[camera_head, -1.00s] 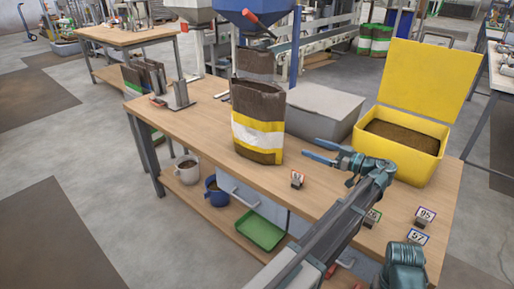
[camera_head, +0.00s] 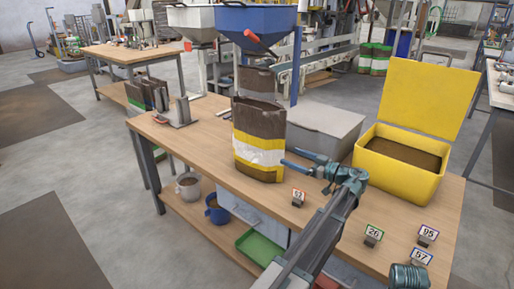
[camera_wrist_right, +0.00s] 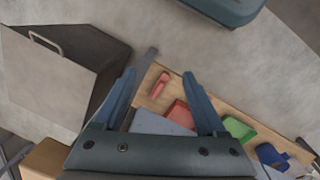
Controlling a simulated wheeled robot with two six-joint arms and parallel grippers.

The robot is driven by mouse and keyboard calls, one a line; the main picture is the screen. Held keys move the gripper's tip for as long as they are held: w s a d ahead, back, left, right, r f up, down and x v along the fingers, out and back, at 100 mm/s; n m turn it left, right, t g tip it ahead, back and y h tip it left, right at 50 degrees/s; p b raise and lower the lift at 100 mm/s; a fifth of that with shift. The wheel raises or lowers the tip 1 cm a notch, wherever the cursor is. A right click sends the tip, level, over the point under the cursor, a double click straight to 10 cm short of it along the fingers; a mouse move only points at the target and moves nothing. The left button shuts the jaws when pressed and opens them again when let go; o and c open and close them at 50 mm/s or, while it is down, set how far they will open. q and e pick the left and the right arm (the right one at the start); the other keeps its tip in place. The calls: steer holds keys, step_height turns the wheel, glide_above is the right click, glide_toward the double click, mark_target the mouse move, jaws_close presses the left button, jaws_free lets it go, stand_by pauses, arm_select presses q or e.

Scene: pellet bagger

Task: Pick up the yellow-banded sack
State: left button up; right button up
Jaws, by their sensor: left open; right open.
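The yellow-banded sack (camera_head: 258,140) stands upright on the wooden bench. It is brown with yellow and white bands, and its top edge looks open. My left gripper (camera_head: 284,157) is open at the sack's right side, level with its lower bands. Its fingertips are very close to the sack's edge, and I cannot tell whether they touch. My right gripper (camera_wrist_right: 160,74) is open and empty in the right wrist view, above the bench's lower area. The sack does not show in that view.
A second brown sack (camera_head: 257,82) is behind, under the blue hopper (camera_head: 258,22). An open yellow box (camera_head: 400,176) and a grey box (camera_head: 322,130) stand on the bench. Number tags (camera_head: 373,235) sit near the front right. A green tray (camera_head: 260,246) is on the lower shelf.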

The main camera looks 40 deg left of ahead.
arm_select(q)
steer(key=shift+a, duration=0.1)
steer(key=a, duration=0.5)
steer(key=shift+w+f, duration=0.1)
steer(key=shift+w, duration=0.05)
jaws_close()
stand_by(0.4)
stand_by(0.9)
